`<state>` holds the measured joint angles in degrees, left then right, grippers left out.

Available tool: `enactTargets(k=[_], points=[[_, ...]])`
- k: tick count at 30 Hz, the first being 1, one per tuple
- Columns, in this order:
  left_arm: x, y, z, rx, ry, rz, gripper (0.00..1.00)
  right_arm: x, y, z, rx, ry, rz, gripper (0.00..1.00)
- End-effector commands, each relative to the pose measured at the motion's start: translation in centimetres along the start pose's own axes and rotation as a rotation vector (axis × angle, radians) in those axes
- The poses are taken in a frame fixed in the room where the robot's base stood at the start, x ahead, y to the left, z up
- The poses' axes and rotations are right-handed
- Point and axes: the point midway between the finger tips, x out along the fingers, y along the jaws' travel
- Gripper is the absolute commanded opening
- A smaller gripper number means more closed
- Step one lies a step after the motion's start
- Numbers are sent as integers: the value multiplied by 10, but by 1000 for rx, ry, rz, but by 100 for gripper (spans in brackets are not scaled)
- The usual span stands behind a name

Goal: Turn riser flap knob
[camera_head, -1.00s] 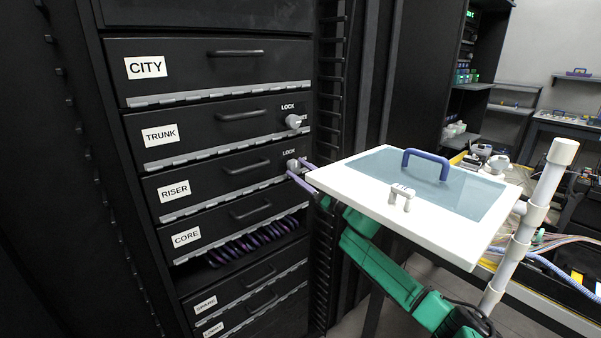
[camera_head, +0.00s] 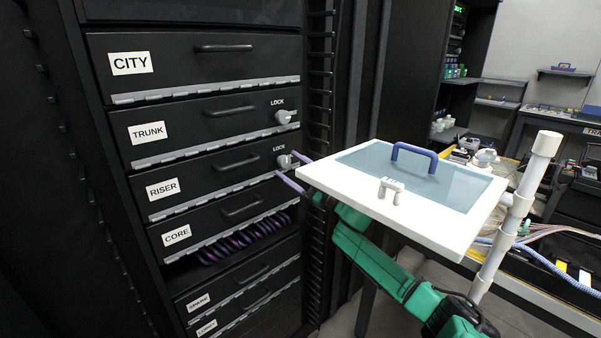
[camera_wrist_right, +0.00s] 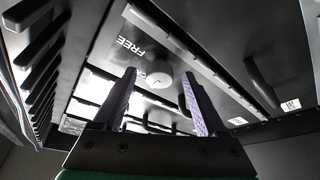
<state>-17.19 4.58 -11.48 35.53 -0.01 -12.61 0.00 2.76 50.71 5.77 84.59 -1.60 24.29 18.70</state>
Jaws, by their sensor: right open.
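The riser flap (camera_head: 205,178) is a closed black panel labelled RISER with a dark handle. Its pale grey knob (camera_head: 284,161) sits at the right end under the word LOCK. My right gripper (camera_head: 286,163) is open at this knob, its two lilac fingers apart on either side. In the right wrist view the round knob (camera_wrist_right: 160,80) shows between the open fingers (camera_wrist_right: 158,78), with the word FREE beside it. I cannot tell whether the fingers touch it. The white panel hides part of the right arm. My left gripper is not in view.
The TRUNK flap with its own lock knob (camera_head: 284,116) is just above, and the CORE flap (camera_head: 215,222) below with purple cables under it. A white panel with a blue handle (camera_head: 413,157) stands close at the right, beside a white post (camera_head: 513,215).

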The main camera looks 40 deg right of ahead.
Motion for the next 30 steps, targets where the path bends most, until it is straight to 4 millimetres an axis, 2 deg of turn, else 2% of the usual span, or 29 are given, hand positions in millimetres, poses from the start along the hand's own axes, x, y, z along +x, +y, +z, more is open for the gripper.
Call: enactTargets(k=[5,8,15,18,22,30], points=[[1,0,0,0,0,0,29,-21,-2,2,2,-4,-2,74],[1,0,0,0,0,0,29,-44,-2,3,4,-5,-2,74],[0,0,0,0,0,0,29,-111,-1,2,2,-5,0,74],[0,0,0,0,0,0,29,-131,-1,1,1,-4,0,74],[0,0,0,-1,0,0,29,-143,0,0,0,-1,0,74],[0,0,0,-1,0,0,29,-144,0,0,-1,0,0,74]])
